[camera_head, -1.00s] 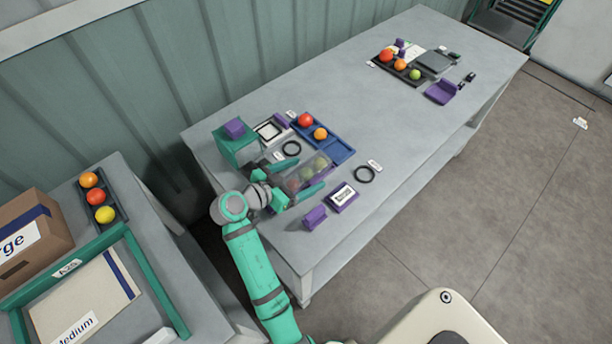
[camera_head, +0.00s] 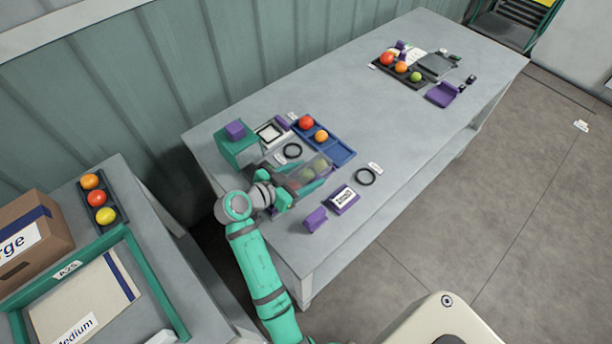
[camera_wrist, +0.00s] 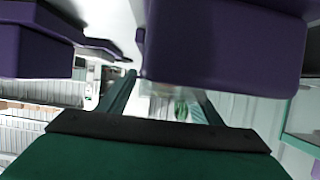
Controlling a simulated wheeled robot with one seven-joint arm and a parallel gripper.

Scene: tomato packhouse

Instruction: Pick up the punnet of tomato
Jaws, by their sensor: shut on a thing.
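The punnet (camera_head: 303,176) is a clear box with green tomatoes inside, seen in the head view at the near left part of the long table. My gripper (camera_head: 302,180) is shut on the punnet, with a green finger along each side. The punnet looks tilted, and it seems to be held a little above the table, though the gap is hard to judge. In the wrist view, my two fingers (camera_wrist: 163,97) reach forward around a clear, partly green thing, mostly hidden. Large purple blocks (camera_wrist: 225,45) fill the upper part of that view.
A blue tray (camera_head: 340,152) with a red and an orange tomato lies just behind the punnet. The middle of the table (camera_head: 390,125) is clear.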

